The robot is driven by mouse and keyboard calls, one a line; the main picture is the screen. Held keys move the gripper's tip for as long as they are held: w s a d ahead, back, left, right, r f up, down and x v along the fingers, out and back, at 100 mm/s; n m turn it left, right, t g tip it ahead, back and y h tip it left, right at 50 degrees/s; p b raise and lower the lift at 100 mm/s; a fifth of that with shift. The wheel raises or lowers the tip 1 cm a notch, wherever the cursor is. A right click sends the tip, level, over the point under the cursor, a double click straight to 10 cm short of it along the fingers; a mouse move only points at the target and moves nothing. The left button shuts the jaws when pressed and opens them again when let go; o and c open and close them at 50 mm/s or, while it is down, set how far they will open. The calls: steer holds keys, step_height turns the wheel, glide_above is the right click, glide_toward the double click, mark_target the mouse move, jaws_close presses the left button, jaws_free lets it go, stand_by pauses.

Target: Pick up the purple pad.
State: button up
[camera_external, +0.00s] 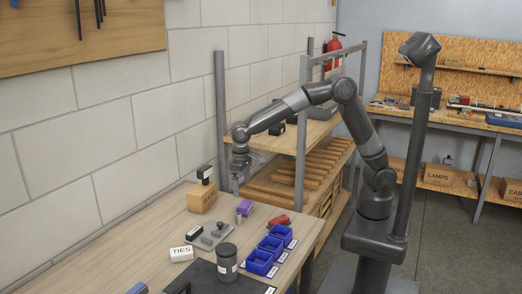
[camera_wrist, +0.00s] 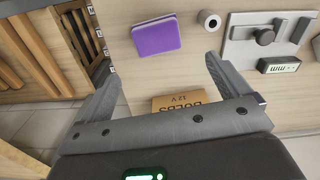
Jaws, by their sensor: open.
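The purple pad (camera_external: 245,207) lies on the light wooden table, near its edge on the shelf side. In the wrist view the pad (camera_wrist: 157,37) is flat on the table, beyond the gap between the fingertips. My gripper (camera_external: 237,189) hangs above the table beside the pad, with its jaws pointing down. In the wrist view my gripper (camera_wrist: 160,66) is open with its two fingers spread wide. Nothing is between the fingers, and they appear apart from the pad.
A brown box (camera_external: 201,200) stands close by; its lettering shows in the wrist view (camera_wrist: 180,103). A small metal cylinder (camera_wrist: 209,19) sits beside the pad. Blue bins (camera_external: 270,246), a red object (camera_external: 278,220) and a grey plate (camera_external: 212,238) share the table.

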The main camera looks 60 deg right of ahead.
mark_target(243, 203)
steer(key=f, duration=0.9)
steer(key=shift+s+d+f, duration=0.15)
steer(key=shift+s+f, duration=0.05)
steer(key=c, duration=1.1)
steer(key=shift+r, duration=0.15)
